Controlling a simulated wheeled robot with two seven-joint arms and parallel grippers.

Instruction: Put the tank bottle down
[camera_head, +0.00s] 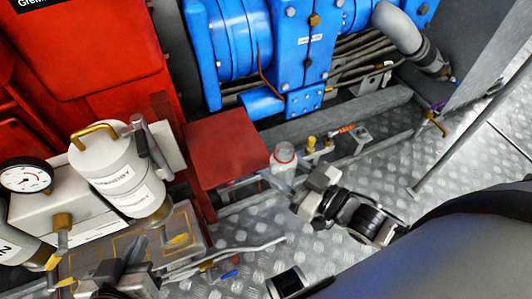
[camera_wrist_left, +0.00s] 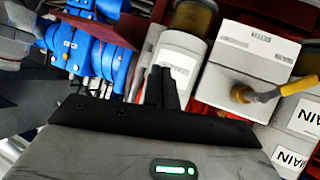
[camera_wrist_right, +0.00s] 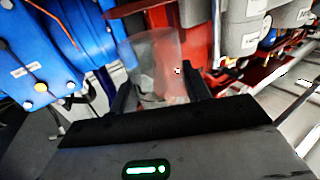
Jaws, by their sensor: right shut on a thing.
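In the right wrist view the see-through bottle (camera_wrist_right: 154,62) stands between the two dark fingers. I cannot tell whether its base touches anything. My left gripper (camera_head: 112,278) is at the bottom left of the head view. In the left wrist view its dark fingers (camera_wrist_left: 164,82) are together with nothing visible between them, in front of a white canister.
The red box (camera_head: 225,146) is next to the bottle. Blue machinery (camera_head: 290,50) stands behind. White canisters (camera_head: 118,170) and a gauge (camera_head: 25,175) are at left. Hoses and fittings (camera_head: 225,260) lie low in front. Metal tread floor (camera_head: 455,160) is open at right.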

